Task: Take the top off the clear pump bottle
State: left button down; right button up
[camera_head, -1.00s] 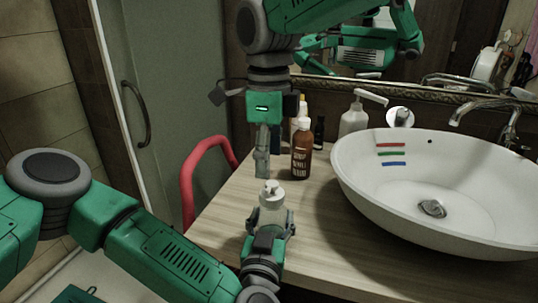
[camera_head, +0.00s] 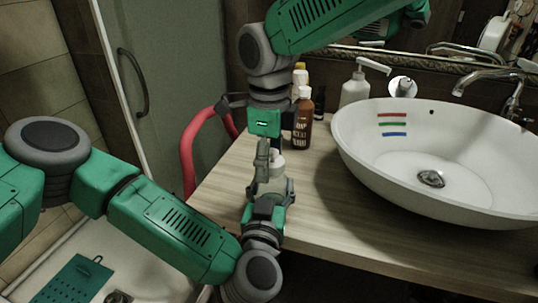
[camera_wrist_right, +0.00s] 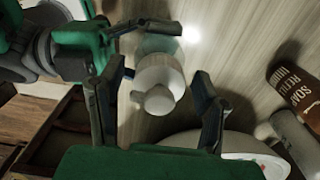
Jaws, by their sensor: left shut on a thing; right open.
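The clear pump bottle (camera_head: 275,182) stands near the counter's front left edge, partly hidden by my grippers. My left gripper (camera_head: 269,192) is shut around its body from the front. In the right wrist view, its pale pump top (camera_wrist_right: 158,98) faces the camera, and a translucent part of the body (camera_wrist_right: 160,45) shows beyond it. My right gripper (camera_head: 263,158) points down over the bottle in the head view and is open. In the right wrist view, the right fingers (camera_wrist_right: 160,75) stand on either side of the pump top, with gaps visible.
A brown bottle (camera_head: 303,122) and other bottles stand behind my right gripper. A white pump bottle (camera_head: 354,89) is farther back. The white basin (camera_head: 430,205) fills the right side. A red tubular frame (camera_head: 189,160) is left of the counter. Bare wood (camera_head: 325,215) lies between bottle and basin.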

jog(key=c, duration=1.2)
jog(key=shift+c, duration=0.2)
